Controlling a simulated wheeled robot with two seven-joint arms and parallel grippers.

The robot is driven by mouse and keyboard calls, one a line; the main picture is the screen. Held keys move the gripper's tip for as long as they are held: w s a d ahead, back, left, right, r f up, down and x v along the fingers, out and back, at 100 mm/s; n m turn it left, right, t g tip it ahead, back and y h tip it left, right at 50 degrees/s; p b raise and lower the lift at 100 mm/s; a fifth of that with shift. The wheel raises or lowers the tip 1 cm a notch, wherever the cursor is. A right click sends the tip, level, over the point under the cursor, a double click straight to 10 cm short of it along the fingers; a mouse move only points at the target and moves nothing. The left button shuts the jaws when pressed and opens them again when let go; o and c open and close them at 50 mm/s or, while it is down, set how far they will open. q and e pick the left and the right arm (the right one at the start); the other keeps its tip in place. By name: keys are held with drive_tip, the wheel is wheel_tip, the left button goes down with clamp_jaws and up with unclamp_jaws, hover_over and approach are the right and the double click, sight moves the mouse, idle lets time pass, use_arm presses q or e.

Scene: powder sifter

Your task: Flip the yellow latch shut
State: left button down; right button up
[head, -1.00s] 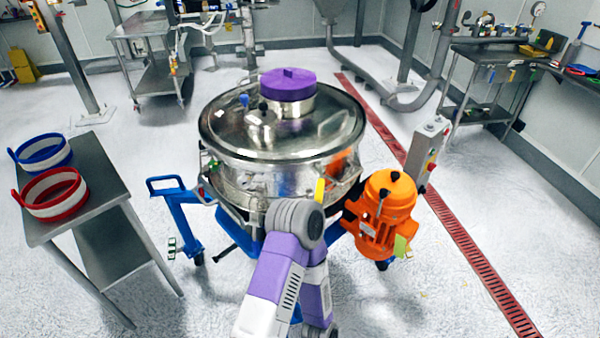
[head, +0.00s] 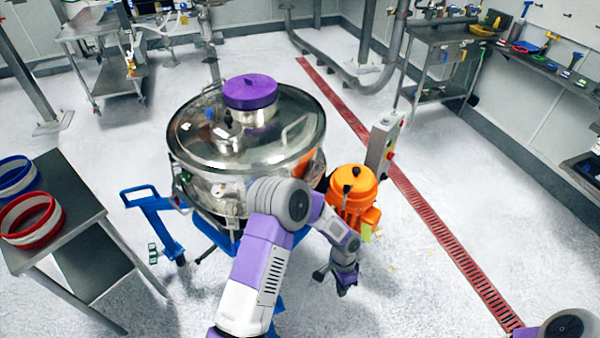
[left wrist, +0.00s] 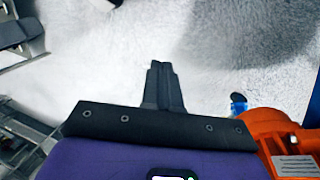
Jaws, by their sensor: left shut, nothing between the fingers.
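The sifter (head: 215,192) is a round steel drum with a shiny lid (head: 285,150) and a purple cap (head: 250,91). The yellow latch cannot be made out now; my left arm covers part of the drum's front right. My left gripper (head: 335,280) hangs low over the floor, in front of the orange motor (head: 352,192) and apart from the drum. In the left wrist view its dark fingers (left wrist: 163,85) are together with nothing between them. The motor also shows there (left wrist: 285,140) at the right edge. My right gripper is out of view.
A blue handle frame (head: 155,215) stands at the drum's left. A steel table (head: 85,215) with a red-banded ring (head: 32,220) and a blue-banded ring (head: 18,178) is further left. A grey control box (head: 383,145) stands behind the motor.

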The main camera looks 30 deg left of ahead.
use_arm(q)
drive_tip(key=w+a+r+m+y+p, duration=0.1)
drive_tip(key=w+a+r+y+p, duration=0.1)
drive_tip(key=r, duration=1)
drive_tip(key=w+a+r+m+y+p, duration=0.2)
drive_tip(key=w+a+r+p, duration=0.3)
drive_tip(key=r, duration=0.7)
drive_tip(key=w+a+r+m+g+y+p, duration=0.1)
drive_tip(key=w+a+r+y+p, duration=0.2)
drive_tip(key=r, duration=1)
drive_tip(key=shift+w+a+y, duration=0.4)
drive_tip(key=shift+w+y, duration=0.2)
drive_tip(key=shift+w, duration=0.3)
drive_tip(key=s+a+r+p+x, duration=0.1)
drive_tip(key=x, duration=1.2)
drive_tip(key=shift+a, duration=0.4)
drive_tip(key=shift+s+r, duration=0.1)
drive_tip(key=shift+s, duration=0.05)
drive_tip(key=shift+m, duration=0.3)
